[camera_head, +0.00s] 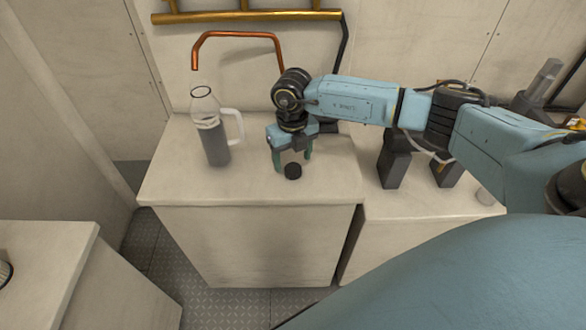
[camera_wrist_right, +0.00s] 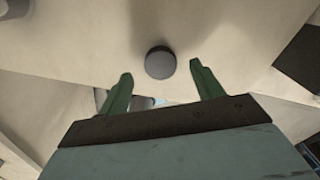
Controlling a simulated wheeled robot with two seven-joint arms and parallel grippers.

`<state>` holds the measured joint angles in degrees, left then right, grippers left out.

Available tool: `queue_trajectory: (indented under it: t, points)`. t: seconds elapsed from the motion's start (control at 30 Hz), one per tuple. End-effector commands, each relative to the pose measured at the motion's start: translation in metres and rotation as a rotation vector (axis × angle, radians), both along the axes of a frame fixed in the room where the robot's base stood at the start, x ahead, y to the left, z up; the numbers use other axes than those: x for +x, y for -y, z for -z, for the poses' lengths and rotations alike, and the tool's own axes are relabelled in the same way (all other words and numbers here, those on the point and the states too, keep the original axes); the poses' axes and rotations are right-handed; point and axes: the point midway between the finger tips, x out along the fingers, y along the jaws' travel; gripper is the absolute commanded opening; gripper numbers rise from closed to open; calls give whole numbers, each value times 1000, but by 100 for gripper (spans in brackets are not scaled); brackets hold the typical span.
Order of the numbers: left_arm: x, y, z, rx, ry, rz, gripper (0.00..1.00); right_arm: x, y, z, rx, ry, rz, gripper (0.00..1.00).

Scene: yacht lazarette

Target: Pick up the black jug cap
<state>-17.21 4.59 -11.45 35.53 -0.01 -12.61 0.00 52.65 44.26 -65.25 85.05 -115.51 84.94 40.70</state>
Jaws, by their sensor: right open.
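The black jug cap (camera_head: 293,171) lies on the beige counter (camera_head: 200,189), close to its front edge. In the right wrist view the cap (camera_wrist_right: 160,62) is a dark round disc just beyond the fingertips, between their lines. My right gripper (camera_head: 292,165) points down over the counter with its green fingers apart, close around the cap in the head view. It also shows in the right wrist view (camera_wrist_right: 160,70), open and with nothing between the fingers. A clear jug (camera_head: 215,140) with a white handle and a dark lower part stands upright to the left. My left gripper is not in view.
An orange pipe (camera_head: 238,35) and a yellow rail (camera_head: 245,15) run along the back wall. Dark grey block-like objects (camera_head: 394,165) stand on the right-hand counter. The counter between jug and gripper is clear. Another counter (camera_head: 45,262) is at lower left.

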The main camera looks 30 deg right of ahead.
Motion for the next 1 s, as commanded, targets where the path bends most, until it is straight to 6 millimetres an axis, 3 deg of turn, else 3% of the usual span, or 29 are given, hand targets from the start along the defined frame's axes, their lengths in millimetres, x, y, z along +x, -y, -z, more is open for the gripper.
queue_trajectory:
  t: [0.2, 0.47, 0.83, 1.0]
  points:
    - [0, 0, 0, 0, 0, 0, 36, -1, 0, 28, 0, -1, 1, 66]
    - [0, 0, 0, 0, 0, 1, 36, -1, 0, 30, 1, 1, 0, 66]
    - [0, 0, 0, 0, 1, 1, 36, -1, 0, 30, 1, 0, 0, 19]
    - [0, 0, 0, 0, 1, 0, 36, -1, 0, 30, 1, 1, 0, 19]
